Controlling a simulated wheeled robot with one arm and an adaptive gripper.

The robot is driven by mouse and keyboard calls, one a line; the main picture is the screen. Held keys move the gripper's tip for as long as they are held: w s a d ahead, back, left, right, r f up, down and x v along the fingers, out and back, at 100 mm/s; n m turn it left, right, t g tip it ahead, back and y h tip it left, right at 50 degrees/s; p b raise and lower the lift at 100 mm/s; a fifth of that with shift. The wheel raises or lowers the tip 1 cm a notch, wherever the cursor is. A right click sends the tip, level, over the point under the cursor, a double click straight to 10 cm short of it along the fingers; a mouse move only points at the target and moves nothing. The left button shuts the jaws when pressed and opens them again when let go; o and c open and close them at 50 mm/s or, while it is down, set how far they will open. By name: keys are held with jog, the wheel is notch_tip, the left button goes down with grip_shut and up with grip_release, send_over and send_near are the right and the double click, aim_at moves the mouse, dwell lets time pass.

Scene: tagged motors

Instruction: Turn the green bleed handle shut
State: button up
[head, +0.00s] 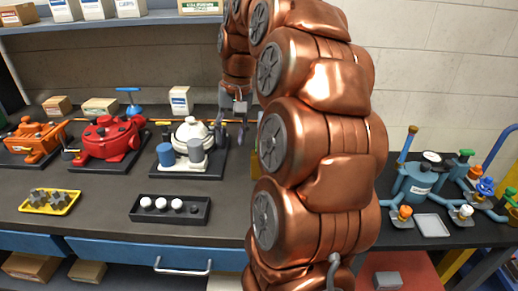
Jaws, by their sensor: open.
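The green bleed handle may be the small green knob (466,154) at the back of the blue-grey vessel assembly on the right-hand bench. Whether it is open or shut is too small to tell. The blue-grey vessel (418,185) stands beside it, with a white label and pipes. My gripper (233,129) is open, fingers down, over the right side of the cream motor (192,133) on the left bench. It is far to the left of the green knob. My copper-coloured arm hides the middle of the scene.
An orange motor (35,140) and a red motor (103,135) stand left of the cream one. A yellow tray (50,202) and a black tray (170,208) lie in front. Orange-, white- and blue-capped valves surround the vessel. A blue upright rail (497,146) stands at far right.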

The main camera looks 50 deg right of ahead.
jog(key=s+d+m+b, duration=0.1)
jog(key=d+m, duration=0.2)
jog(key=d, duration=0.8)
jog(key=shift+t, duration=0.4)
jog(key=shift+s+p+x, duration=0.2)
jog(key=shift+p+x, duration=0.3)
jog(key=shift+x, duration=3.45)
jog(key=shift+d, duration=0.1)
jog(key=shift+c, duration=0.2)
grip_shut()
